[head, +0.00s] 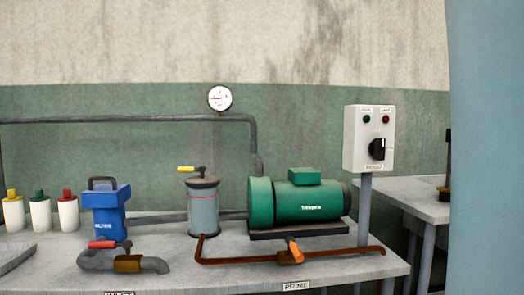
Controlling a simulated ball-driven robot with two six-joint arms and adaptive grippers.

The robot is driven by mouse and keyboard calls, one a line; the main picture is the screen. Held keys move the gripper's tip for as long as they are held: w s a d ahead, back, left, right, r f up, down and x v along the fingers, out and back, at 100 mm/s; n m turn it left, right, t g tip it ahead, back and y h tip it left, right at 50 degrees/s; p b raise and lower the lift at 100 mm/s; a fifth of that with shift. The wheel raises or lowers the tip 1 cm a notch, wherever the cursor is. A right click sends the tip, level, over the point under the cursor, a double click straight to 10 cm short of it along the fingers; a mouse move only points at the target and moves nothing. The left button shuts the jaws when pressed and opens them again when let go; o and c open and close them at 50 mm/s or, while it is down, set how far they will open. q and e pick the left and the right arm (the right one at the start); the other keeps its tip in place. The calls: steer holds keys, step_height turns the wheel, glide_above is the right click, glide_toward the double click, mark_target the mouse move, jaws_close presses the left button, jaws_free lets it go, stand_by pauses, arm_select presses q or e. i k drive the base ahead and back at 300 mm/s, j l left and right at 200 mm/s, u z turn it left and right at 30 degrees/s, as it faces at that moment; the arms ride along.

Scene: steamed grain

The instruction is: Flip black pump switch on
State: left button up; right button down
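The black pump switch (377,149) is a dark knob on the front of a pale grey control box (356,139). The box stands on a grey post at the right end of the bench. A green lamp and a red lamp sit above the knob. The lamps and knob markings are too small to read clearly. A green pump motor (300,205) sits on a dark base to the left of the box. Neither of my grippers is in the head view.
The bench (230,274) also carries a grey cylinder (204,212) with a yellow-handled valve, a blue unit (104,213), and several white bottles (68,214). A copper pipe with an orange handle (295,251) runs along the front. Another table (415,196) stands at right.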

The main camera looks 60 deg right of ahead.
mark_target(377, 148)
steer(key=z, duration=2.6)
